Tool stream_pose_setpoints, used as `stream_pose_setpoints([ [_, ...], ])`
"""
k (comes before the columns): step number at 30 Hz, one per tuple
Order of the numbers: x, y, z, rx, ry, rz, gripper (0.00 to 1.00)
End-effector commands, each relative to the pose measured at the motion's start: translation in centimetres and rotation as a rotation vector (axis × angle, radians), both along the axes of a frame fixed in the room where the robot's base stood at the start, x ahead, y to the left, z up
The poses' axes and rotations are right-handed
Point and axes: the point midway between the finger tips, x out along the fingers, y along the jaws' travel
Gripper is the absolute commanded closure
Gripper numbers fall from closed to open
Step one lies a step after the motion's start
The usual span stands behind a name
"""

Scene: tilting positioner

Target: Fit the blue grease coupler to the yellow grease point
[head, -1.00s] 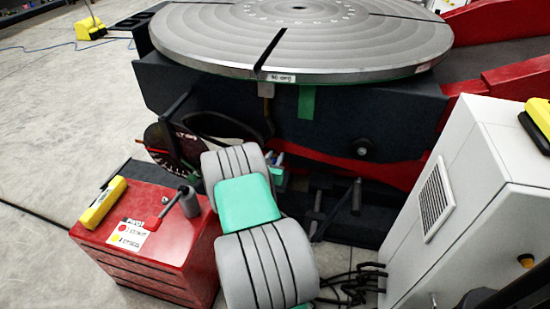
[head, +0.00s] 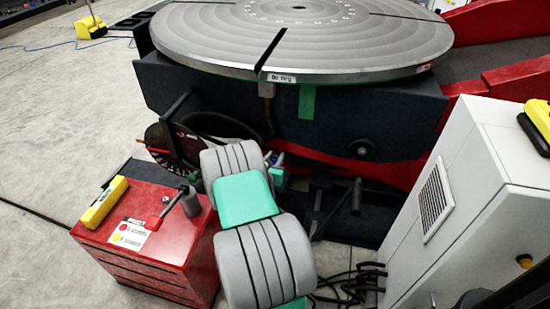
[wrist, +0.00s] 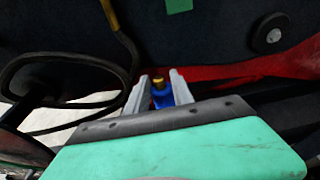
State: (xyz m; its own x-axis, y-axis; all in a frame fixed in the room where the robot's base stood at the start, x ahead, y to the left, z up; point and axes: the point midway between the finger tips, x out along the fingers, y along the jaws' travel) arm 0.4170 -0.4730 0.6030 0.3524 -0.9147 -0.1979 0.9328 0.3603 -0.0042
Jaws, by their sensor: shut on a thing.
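In the wrist view my gripper (wrist: 159,82) is shut on the blue grease coupler (wrist: 161,99), which sits between its two grey fingers. A small brass-yellow piece (wrist: 158,82) shows at the coupler's far end. I cannot tell whether it is the coupler's own tip or the yellow grease point. In the head view my arm covers most of the gripper, and only a small part of it (head: 280,172) shows beside the positioner's base. No grease point can be made out clearly in either view.
The positioner's round table (head: 300,38) overhangs its dark body (head: 335,115). A red tool cabinet (head: 160,245) with a yellow item (head: 105,201) stands at left, a pale control cabinet (head: 470,180) at right. A dark hose (wrist: 120,35) and a round loop (wrist: 65,77) lie left of the gripper.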

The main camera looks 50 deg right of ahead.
Motion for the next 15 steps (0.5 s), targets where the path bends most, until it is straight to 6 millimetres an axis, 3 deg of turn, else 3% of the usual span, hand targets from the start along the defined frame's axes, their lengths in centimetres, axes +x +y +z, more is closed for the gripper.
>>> stream_pose_setpoints([
  [15, 0.0, 0.0, -1.1, -0.001, 0.000, 0.000, 1.00],
])
